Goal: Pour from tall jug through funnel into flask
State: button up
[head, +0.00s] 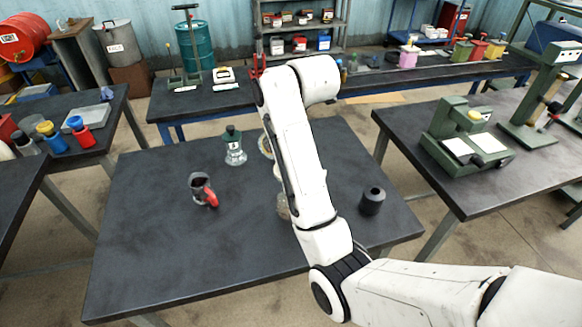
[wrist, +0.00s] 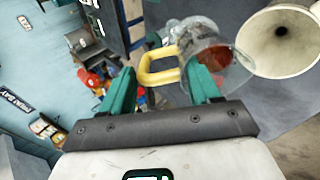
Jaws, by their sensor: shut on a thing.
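In the wrist view, my gripper (wrist: 162,85) has its green fingers around a clear jug with a yellow handle (wrist: 160,65), seemingly the tall jug (wrist: 222,52). The jug has a reddish-brown tint inside. The wide mouth of a cream funnel (wrist: 285,40) is just to the right of the jug. The flask under the funnel cannot be made out there. In the head view, my arm hides the gripper and most of what is behind it. Pieces of glassy things (head: 282,206) show at the arm's left edge; I cannot tell which they are.
On the dark table (head: 150,260) stand a small dark jug with a red handle (head: 203,190), a clear bottle with a green top (head: 235,147) and a black cylinder (head: 372,200) right of my arm. The table's front left is clear. Other workbenches stand around it.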

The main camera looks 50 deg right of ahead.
jog(key=shift+w+r, duration=0.1)
jog(key=shift+w+d+r+g, duration=0.1)
jog(key=shift+w+g, duration=0.1)
jog(key=shift+g, duration=0.1)
jog(key=shift+w+d+f, duration=0.1)
jog(key=shift+w+f, duration=0.1)
jog(key=shift+w, duration=0.05)
jog(key=shift+w+d+f+g+y, duration=0.25)
jog(key=shift+w+f+g, duration=0.35)
jog(key=shift+f, duration=0.25)
jog(key=shift+w+d+f+g+y, duration=0.1)
jog(key=shift+w+f+g+y, duration=0.15)
jog(key=shift+w+f+g, duration=0.45)
jog(key=shift+f, duration=0.15)
jog(key=w+d+f+g+y+b, duration=0.1)
jog(key=w+f+g+b, duration=0.1)
jog(key=w+f+g, duration=0.2)
notch_tip(320, 180, down, 2)
jog(key=shift+w+d+f+g+y, duration=0.1)
jog(key=shift+w+d+g+y, duration=0.2)
jog(key=shift+d, duration=0.05)
dwell(2.1)
